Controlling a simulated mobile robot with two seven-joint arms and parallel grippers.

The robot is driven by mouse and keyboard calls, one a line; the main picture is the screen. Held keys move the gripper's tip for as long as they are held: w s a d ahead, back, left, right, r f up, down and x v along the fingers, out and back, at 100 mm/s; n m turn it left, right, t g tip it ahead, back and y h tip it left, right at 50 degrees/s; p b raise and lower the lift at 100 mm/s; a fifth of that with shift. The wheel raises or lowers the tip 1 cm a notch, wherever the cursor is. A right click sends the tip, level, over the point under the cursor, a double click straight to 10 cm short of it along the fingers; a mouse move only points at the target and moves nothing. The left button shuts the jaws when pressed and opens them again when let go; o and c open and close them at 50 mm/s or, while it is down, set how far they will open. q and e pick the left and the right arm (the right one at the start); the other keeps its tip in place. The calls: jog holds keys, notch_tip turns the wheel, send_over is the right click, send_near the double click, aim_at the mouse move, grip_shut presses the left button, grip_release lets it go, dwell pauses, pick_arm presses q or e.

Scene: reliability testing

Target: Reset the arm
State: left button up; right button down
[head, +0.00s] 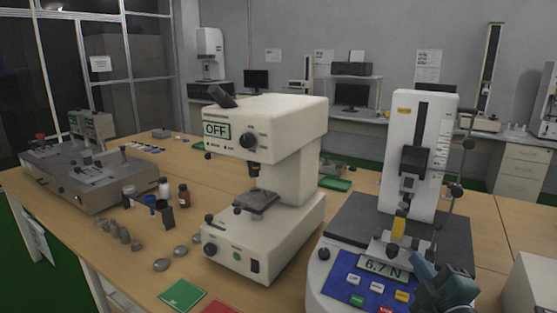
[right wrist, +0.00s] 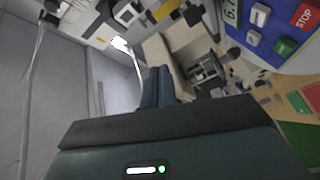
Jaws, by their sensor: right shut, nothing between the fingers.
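My right gripper (head: 426,272) is at the lower right of the head view, in front of the force tester (head: 420,130). It is near the tester's blue control panel (head: 348,284), whose display reads 6.7 N; I cannot tell whether they touch. In the right wrist view the two dark fingers (right wrist: 157,84) are together with nothing between them. That view also shows the panel's buttons (right wrist: 285,46), including a red STOP button, at the upper right. My left gripper is in neither view.
A cream machine (head: 290,150) reading OFF stands mid-table. A grey bench unit (head: 75,175) is at the left. Small bottles and grey parts lie between them. Green (head: 181,294) and red (head: 220,307) mats lie in front. A pale box (head: 533,285) is at the right edge.

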jog(key=s+a+f+m+g, duration=0.1)
jog(key=s+f+m+g, duration=0.2)
jog(key=s+f, duration=0.3)
jog(key=s+a+f+m+g+h, duration=0.1)
jog(key=s+f+m+g, duration=0.3)
jog(key=s+f+g, duration=0.1)
jog(key=s+a+f+m+g, duration=0.1)
jog(key=s+f+m+g, duration=0.2)
jog(key=s+f, duration=0.4)
jog(key=shift+s+a+f+m+g+h, duration=0.15)
jog(key=shift+s+f+g, duration=0.05)
jog(key=shift+s, duration=0.25)
jog(key=shift+s+a+f+m+g+h, duration=0.1)
jog(key=shift+s+f+m+g+h, duration=0.1)
jog(key=shift+s, duration=0.25)
jog(key=s+a+f+m+g+y, duration=0.1)
jog(key=s+a+f+g, duration=0.15)
jog(key=s, duration=0.45)
jog(key=w+a+f+t+y, duration=0.3)
jog(key=w+a+f+t, duration=0.2)
jog(key=a+f+t, duration=0.1)
jog(key=shift+w+a+n, duration=0.3)
jog(key=shift+w+n, duration=0.05)
jog(key=shift+n, duration=0.1)
jog(key=shift+f, duration=0.1)
